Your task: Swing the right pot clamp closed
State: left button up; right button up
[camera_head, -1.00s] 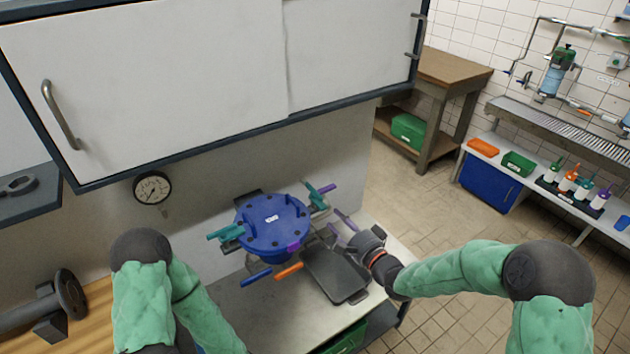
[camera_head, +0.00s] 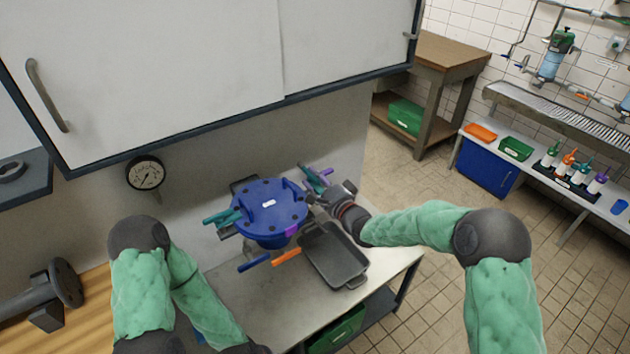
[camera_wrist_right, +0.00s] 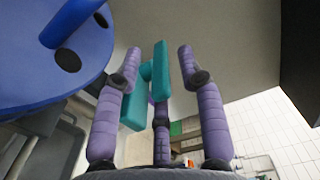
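The blue pot (camera_head: 270,222) with its round bolted lid stands on the bench. The right pot clamp (camera_head: 311,177) is teal and sticks out from the pot's right side, angled up and away. My right gripper (camera_head: 318,183) is at this clamp, its wrist coming in from the right. In the right wrist view the clamp's teal arm (camera_wrist_right: 161,72) stands between the spread purple fingers of my right gripper (camera_wrist_right: 158,62), with no clear grip on it. Another teal clamp (camera_head: 221,218) is on the pot's left side. My left gripper is out of view.
A dark tray (camera_head: 335,258) lies on the bench (camera_head: 270,310) in front of my right wrist. Orange (camera_head: 286,256) and blue (camera_head: 254,263) handles stick out from the pot's front. A white cabinet (camera_head: 180,80) overhangs the bench; a gauge (camera_head: 145,173) is on the wall.

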grip_shut()
jog(key=shift+s+a+m+t+h+b, duration=0.15)
jog(key=shift+m+t+h+b, duration=0.25)
jog(key=shift+m+h+b, duration=0.3)
jog(key=shift+w+a+m+t+h+b, duration=0.15)
jog(key=shift+m+t+h+b, duration=0.3)
jog(key=shift+h, duration=0.45)
jog(key=shift+s+a+m+t+h+b, duration=0.15)
jog(key=shift+m+t+h+b, duration=0.45)
jog(key=shift+m+h, duration=0.85)
jog(key=shift+n+h, duration=0.25)
jog(key=shift+n, duration=0.05)
